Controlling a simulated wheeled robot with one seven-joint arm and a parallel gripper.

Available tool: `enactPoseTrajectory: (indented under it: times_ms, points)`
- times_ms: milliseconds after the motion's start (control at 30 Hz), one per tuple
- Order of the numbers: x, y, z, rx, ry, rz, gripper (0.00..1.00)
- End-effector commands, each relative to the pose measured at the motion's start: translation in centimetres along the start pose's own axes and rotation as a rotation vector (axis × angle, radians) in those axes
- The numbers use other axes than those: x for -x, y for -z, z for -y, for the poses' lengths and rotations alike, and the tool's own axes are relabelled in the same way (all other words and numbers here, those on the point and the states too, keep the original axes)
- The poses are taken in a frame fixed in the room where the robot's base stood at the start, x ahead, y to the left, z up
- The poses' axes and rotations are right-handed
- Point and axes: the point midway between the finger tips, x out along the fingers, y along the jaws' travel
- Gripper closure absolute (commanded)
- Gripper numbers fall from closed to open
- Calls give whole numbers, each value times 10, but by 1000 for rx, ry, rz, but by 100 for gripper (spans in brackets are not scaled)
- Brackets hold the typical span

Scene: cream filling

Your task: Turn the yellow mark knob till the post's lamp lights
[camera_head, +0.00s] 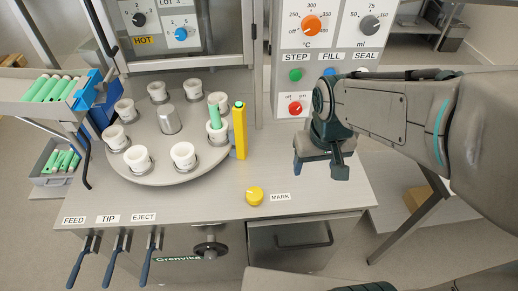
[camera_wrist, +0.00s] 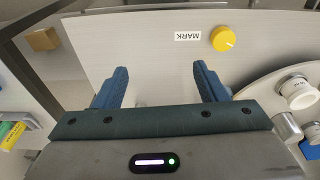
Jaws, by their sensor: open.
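The yellow mark knob (camera_head: 254,196) sits on the counter near its front edge, left of the MARK label (camera_head: 281,197). It also shows in the wrist view (camera_wrist: 223,39) at the top right, with a small light mark on its face. The yellow post (camera_head: 240,133) stands upright at the right edge of the round turntable; its top end shows a small green spot, and I cannot tell whether this is a lit lamp. My gripper (camera_head: 319,170) is open and empty above the counter, to the right of the knob and apart from it. Both fingers show in the wrist view (camera_wrist: 158,88).
The turntable (camera_head: 164,173) carries several white cups, one with a green tube. The control panel (camera_head: 322,42) with dials and coloured buttons stands behind my arm. Levers (camera_head: 115,258) hang at the front left. The counter around the knob is clear.

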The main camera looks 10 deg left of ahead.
Motion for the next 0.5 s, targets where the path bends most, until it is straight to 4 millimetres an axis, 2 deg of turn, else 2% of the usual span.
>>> enactPoseTrajectory:
  times_ms: [33,100,300,400,500]
  points:
    - [1,13,19,55,7,26,34]
    - [-5,26,42,121,16,51,34]
    - [-24,47,100,263,37,107,34]
    - [-31,50,119,302,44,123,34]
    - [-36,51,128,322,47,132,34]
